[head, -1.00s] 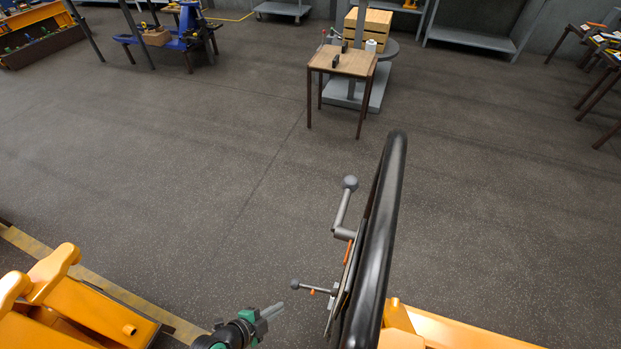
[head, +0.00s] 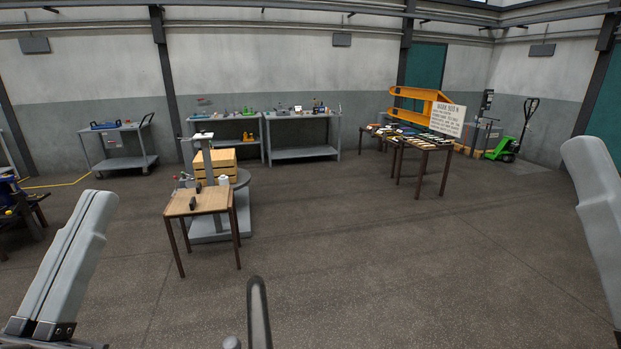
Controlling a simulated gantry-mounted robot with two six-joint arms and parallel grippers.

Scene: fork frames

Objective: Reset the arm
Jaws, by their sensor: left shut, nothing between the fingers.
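My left gripper (head: 97,204) stands at the lower left of the head view. Its two pale grey fingers point up and lie together along a seam, with nothing between them. Dark bolted mounts show at their base. At the right edge a similar pale grey part of my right gripper (head: 598,215) is cut off by the frame, so its opening cannot be read. The top of a dark wheel (head: 258,312), seen almost edge-on, rises at the bottom middle. A grey ball knob (head: 231,342) shows beside it. Both grippers are apart from the wheel in the picture.
A small wooden table (head: 213,201) with dark objects stands ahead, left of centre, before a grey stand with wooden crates (head: 215,165). Shelves, a grey cart (head: 118,147), a dark table of parts (head: 425,144) and a green pallet jack (head: 505,148) line the back. Open floor lies between.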

